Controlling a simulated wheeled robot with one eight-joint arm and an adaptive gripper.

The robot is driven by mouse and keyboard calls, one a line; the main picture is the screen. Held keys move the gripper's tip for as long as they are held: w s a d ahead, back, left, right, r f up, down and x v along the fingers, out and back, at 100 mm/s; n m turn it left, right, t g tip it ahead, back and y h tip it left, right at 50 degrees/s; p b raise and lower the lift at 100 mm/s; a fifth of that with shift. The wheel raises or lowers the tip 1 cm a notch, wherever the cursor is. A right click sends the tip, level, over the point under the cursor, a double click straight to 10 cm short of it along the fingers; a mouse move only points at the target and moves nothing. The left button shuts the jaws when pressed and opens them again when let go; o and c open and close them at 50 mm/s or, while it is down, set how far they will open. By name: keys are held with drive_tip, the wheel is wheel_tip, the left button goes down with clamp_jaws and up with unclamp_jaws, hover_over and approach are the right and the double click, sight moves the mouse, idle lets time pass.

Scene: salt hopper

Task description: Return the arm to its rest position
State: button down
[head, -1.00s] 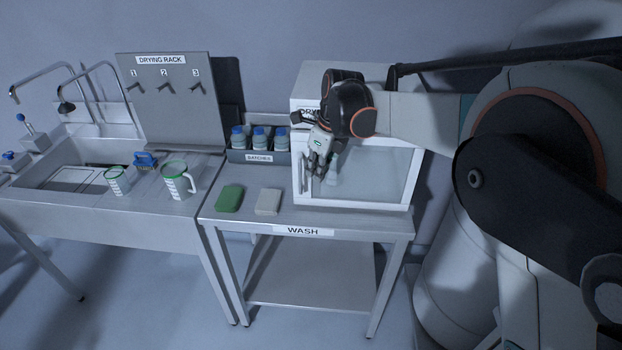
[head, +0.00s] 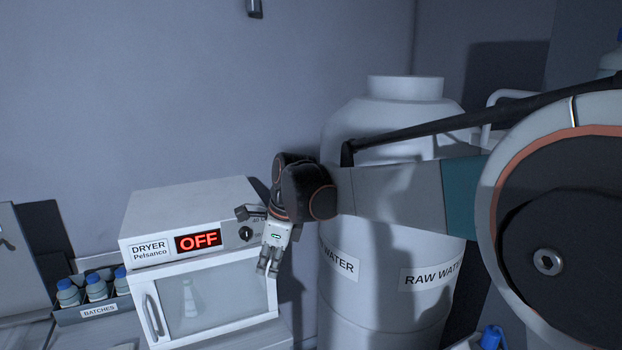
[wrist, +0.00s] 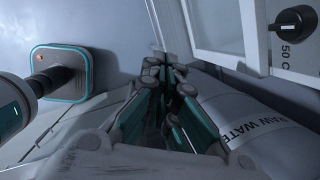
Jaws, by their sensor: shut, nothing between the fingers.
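My gripper (head: 268,268) hangs pointing down in front of the right side of the dryer (head: 205,215) in the head view. Its fingers are shut with nothing between them. In the wrist view the closed fingers (wrist: 168,100) show at the middle. My arm reaches in from the right, across the front of the white raw water tank (head: 385,300). The dryer's red display reads OFF, and its door is closed. A flask shape shows behind the door glass.
A batches bin (head: 85,312) with several blue-capped bottles stands left of the dryer. The dryer knob (head: 246,234) is close to my gripper; it also shows in the wrist view (wrist: 292,18). A blue-topped item (head: 490,338) is at the lower right. The wall above the dryer is clear.

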drive_tip(key=s+d+r+n+t+b, duration=0.1)
drive_tip(key=s+d, duration=0.1)
drive_tip(key=d, duration=0.7)
drive_tip(key=s+d+r+n+b, duration=0.1)
drive_tip(key=s+d, duration=0.1)
drive_tip(key=d, duration=0.7)
drive_tip(key=s+d+f+n+t+h+b, duration=0.1)
drive_tip(key=s+d+f+n+t+b, duration=0.1)
drive_tip(key=s+d+f+n, duration=0.3)
drive_tip(key=s+d+f+n+t+h+b, duration=0.2)
drive_tip(key=s+d+f+n+b, duration=0.3)
drive_tip(key=s+n, duration=0.7)
drive_tip(key=s+f+t, duration=0.1)
drive_tip(key=s+f, duration=0.1)
drive_tip(key=s, duration=0.4)
drive_tip(key=shift+d+f, duration=0.3)
